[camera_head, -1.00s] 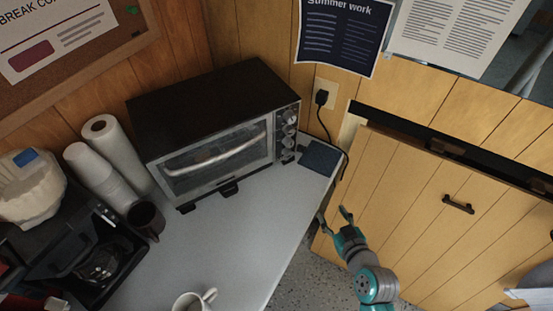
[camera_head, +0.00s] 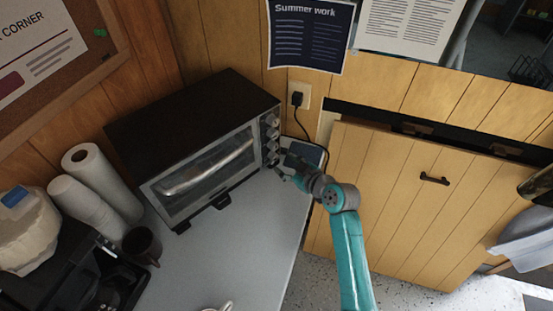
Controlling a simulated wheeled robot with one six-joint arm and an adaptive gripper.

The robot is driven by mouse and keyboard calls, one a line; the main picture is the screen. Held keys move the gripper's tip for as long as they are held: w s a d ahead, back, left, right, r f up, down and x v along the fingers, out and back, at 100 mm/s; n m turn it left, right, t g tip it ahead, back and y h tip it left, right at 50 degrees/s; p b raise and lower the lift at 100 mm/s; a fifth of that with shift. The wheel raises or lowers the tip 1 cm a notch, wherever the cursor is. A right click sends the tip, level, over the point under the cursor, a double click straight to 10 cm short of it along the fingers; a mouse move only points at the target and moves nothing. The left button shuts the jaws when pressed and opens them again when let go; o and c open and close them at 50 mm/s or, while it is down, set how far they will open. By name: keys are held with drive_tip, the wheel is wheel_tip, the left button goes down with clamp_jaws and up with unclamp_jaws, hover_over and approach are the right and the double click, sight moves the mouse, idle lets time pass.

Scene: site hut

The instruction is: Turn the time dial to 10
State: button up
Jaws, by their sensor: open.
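A black toaster oven (camera_head: 193,112) with a glass door (camera_head: 205,172) stands on the grey counter against the wood wall. Its narrow control panel (camera_head: 271,138) at the right end carries several round knobs in a column. Which one is the time dial, and its setting, are too small to read. My gripper (camera_head: 282,166) is open at the right front of the oven, close to the lower knobs. Whether it touches a knob I cannot tell. The lowest part of the panel is partly hidden by my gripper.
A dark blue flat pad (camera_head: 308,152) lies right of the oven, partly behind my arm. A plug and cord (camera_head: 297,98) hang behind it.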

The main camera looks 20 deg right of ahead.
sight(276, 158)
drive_tip(key=x, duration=0.5)
drive_tip(key=shift+w+a+f, duration=0.1)
drive_tip(key=shift+w, duration=0.25)
clamp_jaws()
